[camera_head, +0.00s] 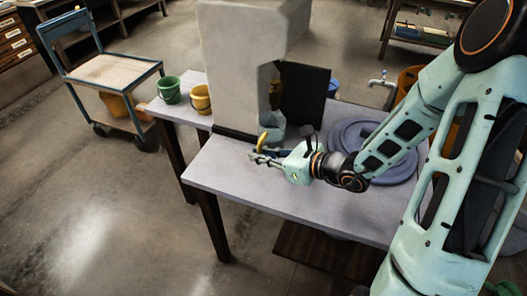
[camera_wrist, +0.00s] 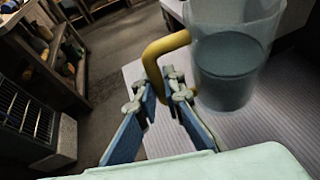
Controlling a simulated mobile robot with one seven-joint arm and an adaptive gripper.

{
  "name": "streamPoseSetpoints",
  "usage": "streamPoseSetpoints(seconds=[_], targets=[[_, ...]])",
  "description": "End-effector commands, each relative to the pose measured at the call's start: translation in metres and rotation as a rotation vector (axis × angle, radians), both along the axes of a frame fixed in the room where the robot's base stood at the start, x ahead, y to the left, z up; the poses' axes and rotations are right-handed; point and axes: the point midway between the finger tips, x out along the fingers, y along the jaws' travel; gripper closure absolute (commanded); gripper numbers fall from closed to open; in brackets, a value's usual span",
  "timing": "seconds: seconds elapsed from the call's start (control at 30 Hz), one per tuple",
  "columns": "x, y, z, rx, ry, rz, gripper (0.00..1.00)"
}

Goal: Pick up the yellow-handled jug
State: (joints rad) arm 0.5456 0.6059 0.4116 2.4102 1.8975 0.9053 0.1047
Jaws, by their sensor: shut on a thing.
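The jug (camera_wrist: 228,75) is see-through with a dark grey-blue content, and fills the upper right of the wrist view. Its yellow handle (camera_wrist: 160,48) faces my gripper. My gripper (camera_wrist: 164,90) is shut on the lower part of the handle, with a finger on either side. In the head view the jug (camera_head: 273,123) is small, beside the big grey block, and my gripper (camera_head: 262,156) is just in front of and below it. The jug looks upright. I cannot tell whether its base touches the table.
The tall grey block (camera_head: 235,65) stands right behind the jug on the light table (camera_head: 245,178). A dark panel (camera_head: 305,92) and a round blue-grey piece (camera_head: 350,133) are to the right. Green (camera_head: 168,90) and yellow (camera_head: 200,98) buckets stand left. The table's front left is clear.

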Motion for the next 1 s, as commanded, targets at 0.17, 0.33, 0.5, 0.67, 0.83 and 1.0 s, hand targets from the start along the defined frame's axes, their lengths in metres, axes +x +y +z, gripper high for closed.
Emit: streamPoseSetpoints(seconds=[0.17, 0.33, 0.5, 0.67, 0.83, 1.0], targets=[[-0.025, 0.009, 0.027, -0.001, -0.003, 0.001, 1.0], [-0.038, 0.015, 0.038, 0.007, 0.0, 0.0, 1.0], [-0.04, 0.016, 0.042, 0.013, 0.001, 0.001, 1.0], [-0.045, 0.018, 0.047, 0.017, 0.001, 0.001, 1.0], [-0.052, 0.02, 0.048, 0.012, 0.001, 0.0, 1.0], [-0.069, 0.026, 0.053, 0.005, 0.005, 0.003, 1.0]])
